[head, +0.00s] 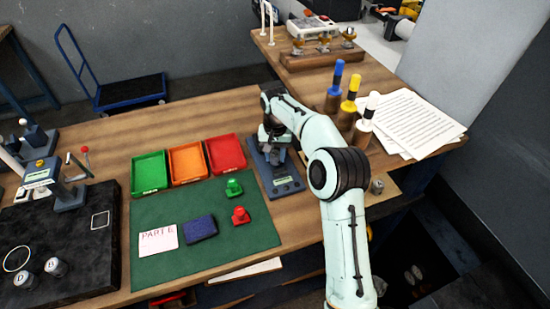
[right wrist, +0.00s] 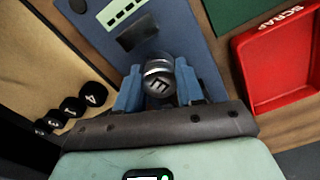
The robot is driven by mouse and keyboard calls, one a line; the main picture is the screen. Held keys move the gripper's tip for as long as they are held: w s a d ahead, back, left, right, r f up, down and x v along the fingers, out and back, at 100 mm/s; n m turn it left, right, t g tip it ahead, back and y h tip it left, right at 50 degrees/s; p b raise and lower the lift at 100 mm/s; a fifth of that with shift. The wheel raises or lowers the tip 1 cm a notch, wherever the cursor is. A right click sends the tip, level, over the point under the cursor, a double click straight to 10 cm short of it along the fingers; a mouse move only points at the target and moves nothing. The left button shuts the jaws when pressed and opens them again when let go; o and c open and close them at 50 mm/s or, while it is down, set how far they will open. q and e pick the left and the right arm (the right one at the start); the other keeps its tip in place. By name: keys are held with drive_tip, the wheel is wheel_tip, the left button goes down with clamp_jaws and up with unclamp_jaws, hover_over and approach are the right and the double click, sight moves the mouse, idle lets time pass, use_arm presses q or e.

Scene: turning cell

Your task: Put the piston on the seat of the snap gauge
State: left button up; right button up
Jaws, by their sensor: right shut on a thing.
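My right gripper (head: 272,134) is over the blue snap gauge (head: 283,186), which has a small display at its front. The gauge's blue base (right wrist: 180,28) and display show just beyond the piston. I cannot tell whether the piston touches the seat, as the gripper and piston hide that part. My left gripper is not in view.
Green (head: 149,173), orange (head: 187,162) and red (head: 226,153) trays stand left of the gauge. A green mat (head: 190,262) holds a card and small blocks. Several numbered dark cylinders (right wrist: 70,107) are beside the gauge.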

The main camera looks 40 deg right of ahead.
drive_tip(key=shift+s+f, duration=0.25)
drive_tip(key=shift+f, duration=0.3)
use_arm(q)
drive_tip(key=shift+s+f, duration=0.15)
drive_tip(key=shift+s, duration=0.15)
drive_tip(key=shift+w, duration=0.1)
use_arm(e)
drive_tip(key=shift+w, duration=0.2)
drive_tip(key=shift+f, duration=0.2)
drive_tip(key=o, duration=1.1)
drive_tip(key=shift+s, duration=0.1)
drive_tip(key=shift+r, duration=0.15)
